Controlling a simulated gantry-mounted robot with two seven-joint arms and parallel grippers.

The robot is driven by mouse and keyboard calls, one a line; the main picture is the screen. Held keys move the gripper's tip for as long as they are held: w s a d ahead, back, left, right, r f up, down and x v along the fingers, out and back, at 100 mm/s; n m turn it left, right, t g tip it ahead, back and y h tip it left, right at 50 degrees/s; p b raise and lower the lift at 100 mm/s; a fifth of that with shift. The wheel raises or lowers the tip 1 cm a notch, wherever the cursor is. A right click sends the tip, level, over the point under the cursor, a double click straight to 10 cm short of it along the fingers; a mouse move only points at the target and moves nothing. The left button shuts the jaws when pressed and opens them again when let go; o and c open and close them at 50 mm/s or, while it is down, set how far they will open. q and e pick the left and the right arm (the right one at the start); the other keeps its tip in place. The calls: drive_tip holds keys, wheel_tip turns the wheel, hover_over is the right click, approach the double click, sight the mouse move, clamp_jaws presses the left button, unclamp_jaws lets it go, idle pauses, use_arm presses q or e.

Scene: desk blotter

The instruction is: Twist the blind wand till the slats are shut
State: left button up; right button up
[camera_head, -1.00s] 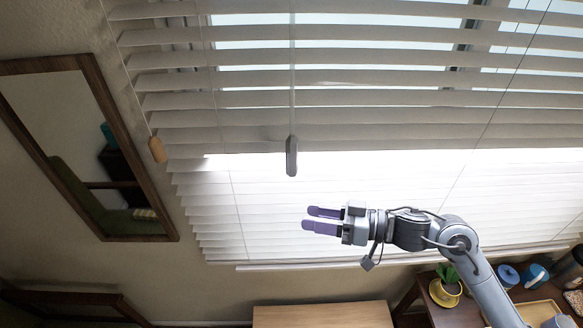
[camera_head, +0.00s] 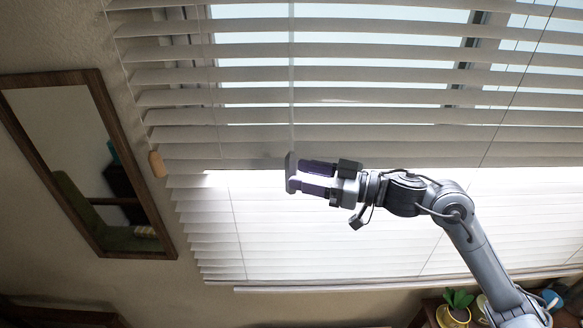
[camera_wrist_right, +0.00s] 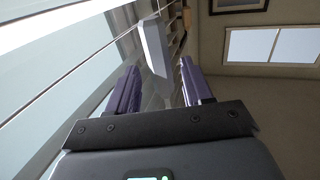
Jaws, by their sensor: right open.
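The blind wand has a thin rod hanging down in front of the slats and a grey handle (camera_head: 290,164) at its lower end. The slats (camera_head: 380,75) of the white blind are tilted open in the upper part, with bright window showing between them. My right gripper (camera_head: 299,175) is open at the handle, its purple fingers pointing left. In the right wrist view the grey handle (camera_wrist_right: 155,47) stands between the two spread fingers, and I cannot tell whether either touches it. My left gripper is not in view.
A wooden cord tassel (camera_head: 157,164) hangs left of the wand. A wood-framed mirror (camera_head: 105,130) is on the wall at far left. A potted plant (camera_head: 459,300) stands at lower right. The space below the gripper, in front of the blind, looks clear.

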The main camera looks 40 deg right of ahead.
sight(292, 173)
drive_tip(key=shift+p+x, duration=0.4)
drive_tip(key=shift+x, duration=1.3)
drive_tip(key=shift+c, duration=0.3)
clamp_jaws()
drive_tip(key=shift+w+d+r+n+g+y+p, duration=0.1)
drive_tip(key=shift+r+n+g+y+p, duration=0.05)
drive_tip(key=shift+n+g+y+p, duration=1.1)
drive_tip(key=shift+n+g+y, duration=1)
drive_tip(key=shift+y, duration=0.35)
drive_tip(key=shift+f, duration=0.2)
drive_tip(key=shift+o, duration=0.3)
unclamp_jaws()
